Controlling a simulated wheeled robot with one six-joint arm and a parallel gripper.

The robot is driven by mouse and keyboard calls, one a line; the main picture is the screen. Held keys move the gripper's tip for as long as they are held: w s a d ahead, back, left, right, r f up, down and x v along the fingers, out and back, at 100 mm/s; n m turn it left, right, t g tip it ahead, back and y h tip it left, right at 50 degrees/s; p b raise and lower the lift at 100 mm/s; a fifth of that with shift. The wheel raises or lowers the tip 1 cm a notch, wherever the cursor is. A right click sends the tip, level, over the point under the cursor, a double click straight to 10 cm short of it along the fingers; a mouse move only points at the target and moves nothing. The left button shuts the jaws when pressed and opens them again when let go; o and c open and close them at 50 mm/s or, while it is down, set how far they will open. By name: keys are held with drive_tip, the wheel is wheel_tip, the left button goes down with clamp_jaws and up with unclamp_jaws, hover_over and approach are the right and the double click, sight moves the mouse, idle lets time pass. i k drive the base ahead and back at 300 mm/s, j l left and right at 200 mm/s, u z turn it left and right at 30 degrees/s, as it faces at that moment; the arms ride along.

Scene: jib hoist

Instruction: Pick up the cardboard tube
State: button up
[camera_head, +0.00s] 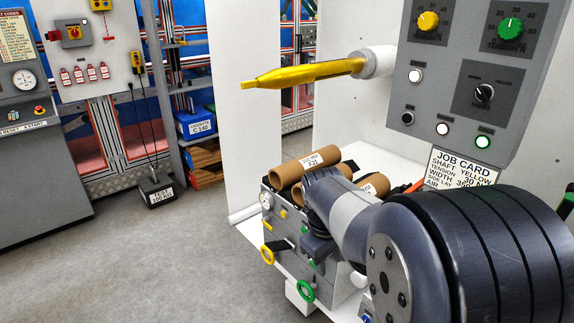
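Brown cardboard tubes lie on top of a grey cabinet in the middle of the head view. The left cardboard tube (292,172) has a white label and an open end facing left. A second labelled cardboard tube (378,183) lies to its right, partly hidden behind my arm. Another tube end seems to show between them. My gripper (317,247) is at the end of my arm, in front of the cabinet and, in the picture, below the left tube. Its fingertips are small and dark, so I cannot tell whether they are open or shut.
The grey cabinet (271,205) carries a gauge and yellow and green handwheels. A yellow shaft (310,74) sticks out leftward above the tubes. A grey control panel (463,115) and a job card (461,168) stand at the right. Open floor lies to the left.

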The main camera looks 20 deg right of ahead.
sight(282, 177)
drive_tip(key=i+j+u, duration=0.25)
drive_tip(key=i, duration=0.25)
drive_tip(key=i+j+u, duration=0.2)
drive_tip(key=i, duration=0.35)
drive_tip(key=i+j+u, duration=0.1)
drive_tip(key=i+u, duration=0.15)
drive_tip(key=i, duration=0.25)
drive_tip(key=i+z, duration=0.35)
drive_tip(key=i+j+z, duration=0.15)
drive_tip(key=i+z, duration=0.25)
drive_tip(key=i+j+z, duration=0.35)
drive_tip(key=i, duration=0.15)
drive_tip(key=i+z, duration=0.15)
drive_tip(key=z, duration=0.35)
drive_tip(key=i+z, duration=0.2)
drive_tip(key=z, duration=0.25)
drive_tip(key=i+z, duration=0.15)
drive_tip(key=z, duration=0.35)
drive_tip(key=i+j+z, duration=0.1)
drive_tip(key=z, duration=0.35)
drive_tip(key=i+j+z, duration=0.4)
drive_tip(key=z, duration=0.25)
drive_tip(key=j, duration=0.1)
